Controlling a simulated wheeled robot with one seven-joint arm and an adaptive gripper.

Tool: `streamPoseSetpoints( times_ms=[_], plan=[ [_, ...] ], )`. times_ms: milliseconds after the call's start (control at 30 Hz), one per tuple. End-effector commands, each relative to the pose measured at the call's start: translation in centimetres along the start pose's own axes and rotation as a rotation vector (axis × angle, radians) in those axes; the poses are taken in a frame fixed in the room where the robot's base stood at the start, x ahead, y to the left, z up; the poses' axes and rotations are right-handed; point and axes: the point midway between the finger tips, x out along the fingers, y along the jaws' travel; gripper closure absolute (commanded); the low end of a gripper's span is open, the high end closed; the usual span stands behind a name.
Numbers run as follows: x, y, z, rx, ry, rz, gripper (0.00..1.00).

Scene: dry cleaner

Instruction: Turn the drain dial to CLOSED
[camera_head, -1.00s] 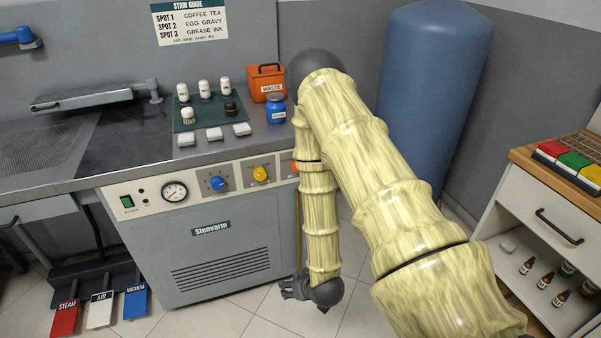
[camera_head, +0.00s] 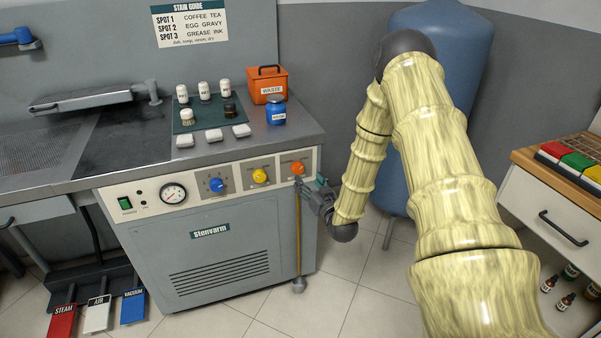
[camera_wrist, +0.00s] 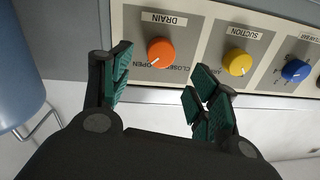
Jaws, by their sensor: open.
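The orange drain dial (camera_head: 297,168) is at the right end of the machine's front panel in the head view. In the wrist view, the drain dial (camera_wrist: 161,52) sits by the DRAIN label, between the words OPEN and CLOSED. Its white mark points down-left, toward OPEN in that view. My gripper (camera_head: 314,187) is just right of and below the dial in the head view. In the wrist view, my gripper (camera_wrist: 158,80) is open with green-padded fingers apart and nothing between the tips. The dial shows beyond the gap, apparently not touched.
A yellow suction dial (camera_wrist: 237,62) and a blue dial (camera_wrist: 295,71) sit beside the drain dial on the same panel. A blue tank (camera_head: 440,70) stands behind my arm. A wooden-topped cabinet (camera_head: 560,210) is at right.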

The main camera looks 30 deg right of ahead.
Motion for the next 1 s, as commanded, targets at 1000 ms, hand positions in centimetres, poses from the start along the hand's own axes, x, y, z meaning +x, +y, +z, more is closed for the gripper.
streamPoseSetpoints(
  times_ms=[1000],
  plan=[
    [7.0, -0.1, 0.1, 0.001, -0.003, 0.000, 0.61]
  ],
)
